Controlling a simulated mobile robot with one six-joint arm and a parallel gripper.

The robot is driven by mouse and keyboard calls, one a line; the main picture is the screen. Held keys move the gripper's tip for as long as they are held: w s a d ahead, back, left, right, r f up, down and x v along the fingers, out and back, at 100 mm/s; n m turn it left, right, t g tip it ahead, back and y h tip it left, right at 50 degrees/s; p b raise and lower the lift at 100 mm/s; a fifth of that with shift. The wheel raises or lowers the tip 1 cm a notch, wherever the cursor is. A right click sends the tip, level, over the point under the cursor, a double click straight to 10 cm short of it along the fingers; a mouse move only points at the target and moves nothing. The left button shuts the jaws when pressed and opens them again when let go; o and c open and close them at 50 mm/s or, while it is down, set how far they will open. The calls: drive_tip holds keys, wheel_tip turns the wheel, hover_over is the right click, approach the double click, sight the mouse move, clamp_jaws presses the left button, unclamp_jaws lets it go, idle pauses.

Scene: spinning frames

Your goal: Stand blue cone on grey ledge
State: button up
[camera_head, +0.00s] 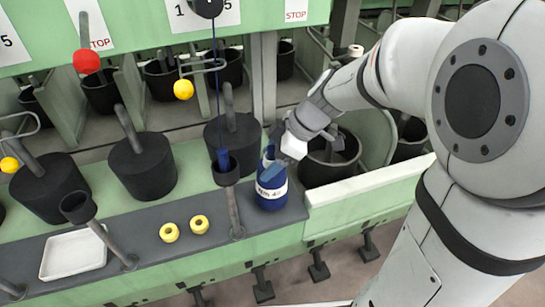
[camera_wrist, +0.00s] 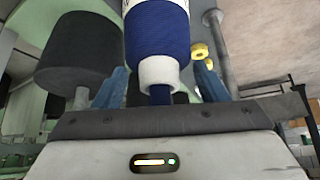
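The blue cone (camera_head: 271,190), wound with blue yarn and with a white label band, stands upright at the right end of the grey ledge (camera_head: 160,235). In the wrist view the blue cone (camera_wrist: 157,38) shows its white tube end towards the camera. My gripper (camera_head: 279,160) is over the cone's top. In the wrist view the blue fingers of my gripper (camera_wrist: 158,92) are spread either side of the tube end, with gaps visible. The cone's base is seen resting on the ledge surface in the head view.
Two yellow rings (camera_head: 184,229) and a white tray (camera_head: 73,254) lie on the ledge further left. A grey post with a dark cup (camera_head: 226,171) stands just left of the cone. Black cans (camera_head: 142,165) stand behind. A pale rail (camera_head: 368,180) is to the right.

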drive_tip(key=shift+o, duration=1.2)
drive_tip(key=shift+r, duration=0.1)
drive_tip(key=shift+d+r, duration=0.15)
drive_tip(key=shift+r, duration=0.1)
drive_tip(key=w+p+v, duration=0.1)
drive_tip(key=p+v, duration=0.1)
drive_tip(key=v, duration=0.9)
drive_tip(key=s+d+f+m+h, duration=0.3)
drive_tip(key=s+m, duration=0.3)
drive_tip(key=m, duration=0.2)
drive_tip(key=s+d+f+m+t+h, duration=0.1)
drive_tip(key=s+d+f+m+h, duration=0.2)
drive_tip(key=s+f+m, duration=0.2)
drive_tip(key=shift+s+d+m+h, duration=0.25)
drive_tip(key=shift+s+m, duration=0.5)
drive_tip(key=shift+m, duration=1.15)
drive_tip(key=shift+a+r, duration=0.1)
